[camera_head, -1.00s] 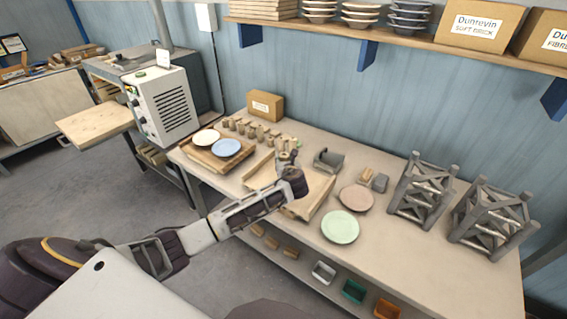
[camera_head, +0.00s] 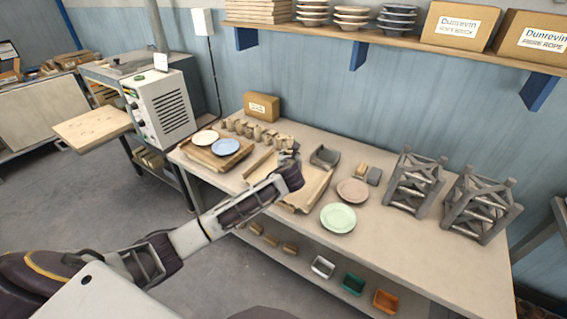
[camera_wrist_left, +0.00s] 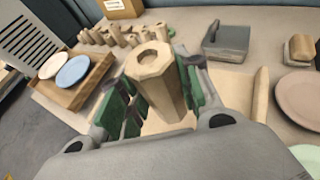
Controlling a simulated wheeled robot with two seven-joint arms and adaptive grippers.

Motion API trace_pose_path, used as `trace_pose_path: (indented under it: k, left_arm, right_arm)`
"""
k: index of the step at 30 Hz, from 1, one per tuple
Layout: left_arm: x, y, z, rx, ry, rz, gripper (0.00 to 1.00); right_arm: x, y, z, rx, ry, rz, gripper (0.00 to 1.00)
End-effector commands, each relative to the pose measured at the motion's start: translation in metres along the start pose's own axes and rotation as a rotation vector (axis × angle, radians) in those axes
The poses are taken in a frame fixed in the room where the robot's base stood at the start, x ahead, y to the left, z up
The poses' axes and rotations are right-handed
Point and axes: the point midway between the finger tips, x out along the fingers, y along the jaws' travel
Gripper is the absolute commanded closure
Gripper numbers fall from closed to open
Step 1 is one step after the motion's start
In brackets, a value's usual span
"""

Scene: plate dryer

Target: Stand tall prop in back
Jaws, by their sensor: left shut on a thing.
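A tall faceted wooden prop (camera_wrist_left: 152,75) with a round hole in its top stands upright between the green-padded fingers of my left gripper (camera_wrist_left: 155,95). The gripper is shut on it. In the head view my left gripper (camera_head: 289,157) is over the pale wooden tray (camera_head: 312,188), and my wrist hides most of the prop there. Several shorter wooden props (camera_head: 250,130) stand in a group at the back left of the table; they also show in the left wrist view (camera_wrist_left: 110,36). I cannot tell whether the held prop's foot touches the tray. My right gripper is not in view.
A wooden board with a cream plate (camera_head: 205,137) and a blue plate (camera_head: 226,147) lies left. A grey block-like tool (camera_head: 325,156) sits behind the tray. A pink plate (camera_head: 352,190), a green plate (camera_head: 338,218) and two grey racks (camera_head: 414,183) stand right. A cardboard box (camera_head: 262,106) is at the back.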

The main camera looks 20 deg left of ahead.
Motion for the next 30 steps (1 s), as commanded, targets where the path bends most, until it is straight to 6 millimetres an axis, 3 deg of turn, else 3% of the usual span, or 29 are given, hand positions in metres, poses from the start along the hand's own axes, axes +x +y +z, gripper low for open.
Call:
trace_pose_path:
  k: [8,16,21,30]
  left_arm:
    - [-0.021,-0.024,0.027,0.042,-0.004,-0.111,0.97]
    - [-0.059,-0.047,0.040,0.102,-0.013,-0.246,0.97]
    - [-0.085,-0.052,0.025,0.134,-0.017,-0.316,0.97]
    - [-0.110,-0.045,-0.017,0.147,-0.022,-0.363,0.97]
  right_arm:
    - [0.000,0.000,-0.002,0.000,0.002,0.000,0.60]
    - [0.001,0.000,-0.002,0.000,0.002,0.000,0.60]
    - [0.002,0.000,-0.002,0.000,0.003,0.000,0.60]
    - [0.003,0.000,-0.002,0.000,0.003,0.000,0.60]
